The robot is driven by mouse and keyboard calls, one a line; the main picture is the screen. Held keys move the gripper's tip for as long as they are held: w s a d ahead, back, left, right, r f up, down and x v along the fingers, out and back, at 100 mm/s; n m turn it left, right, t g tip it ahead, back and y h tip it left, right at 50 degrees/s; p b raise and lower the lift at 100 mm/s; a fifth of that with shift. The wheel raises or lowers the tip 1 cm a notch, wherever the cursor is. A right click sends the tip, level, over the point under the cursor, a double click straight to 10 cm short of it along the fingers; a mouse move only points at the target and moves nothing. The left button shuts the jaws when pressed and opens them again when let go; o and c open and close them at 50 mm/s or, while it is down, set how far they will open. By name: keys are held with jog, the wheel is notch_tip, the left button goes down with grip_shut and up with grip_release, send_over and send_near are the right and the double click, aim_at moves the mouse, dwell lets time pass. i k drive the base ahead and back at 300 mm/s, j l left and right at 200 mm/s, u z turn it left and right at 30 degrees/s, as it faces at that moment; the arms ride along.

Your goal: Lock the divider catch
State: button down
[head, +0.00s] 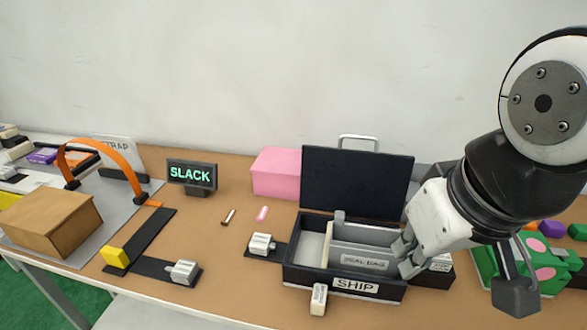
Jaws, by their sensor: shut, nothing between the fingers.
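A black open box labelled SHIP (299,280) stands on the table with its dark lid (355,180) raised at the back. A grey divider (375,242) stands inside it, near a grey plate with a small label (364,263). My gripper (406,264) is shut and empty at the right end of the box, in front of part of its interior. I cannot tell whether it touches the box or divider. The gripper and arm hide the box's right side. I cannot tell which part is the divider catch. A pale knob (318,298) sits at the box's front edge.
Another pale knob (262,243) is left of the box. A pink block (276,173) and a SLACK display (191,174) stand behind. At left are an orange strap (110,150), a cardboard box (52,222) and a yellow block (116,257). A green item (540,265) lies right.

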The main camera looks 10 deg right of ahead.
aim_at(260, 244)
jog(key=i+j, duration=0.1)
jog(key=j, duration=0.3)
jog(key=i+j, duration=0.15)
jog(key=j, duration=0.2)
jog(key=i+j, duration=0.1)
jog(key=j, duration=0.3)
